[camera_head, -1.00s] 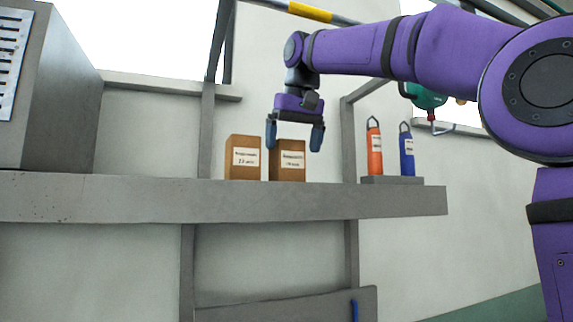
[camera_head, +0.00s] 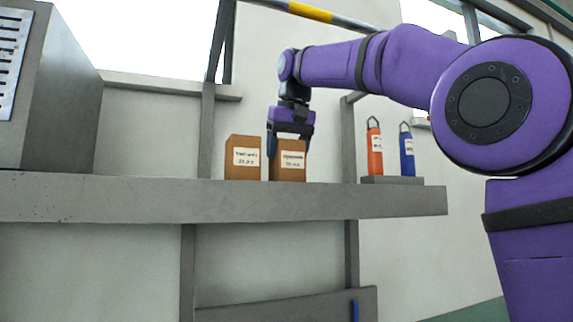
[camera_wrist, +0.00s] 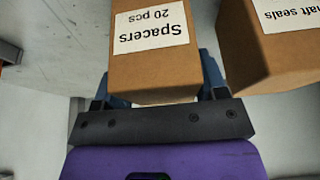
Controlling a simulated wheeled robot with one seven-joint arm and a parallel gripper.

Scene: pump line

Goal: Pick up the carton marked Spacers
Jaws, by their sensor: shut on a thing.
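The carton marked Spacers (camera_head: 287,162) is a brown box with a white label, standing on the grey shelf. In the wrist view the carton (camera_wrist: 153,72) reads "Spacers 20 pcs", upside down. My gripper (camera_head: 289,147) points down over it, one finger at each side. In the wrist view my gripper (camera_wrist: 158,88) is shut on the carton, which lies between the blue fingers. The finger tips are partly hidden by the carton.
A second brown carton (camera_head: 243,158), reading "shaft seals" in the wrist view (camera_wrist: 275,45), stands close to the left on the shelf (camera_head: 150,200). An orange item (camera_head: 374,152) and a blue item (camera_head: 406,155) stand on a small base to the right. A grey cabinet (camera_head: 60,110) stands far left.

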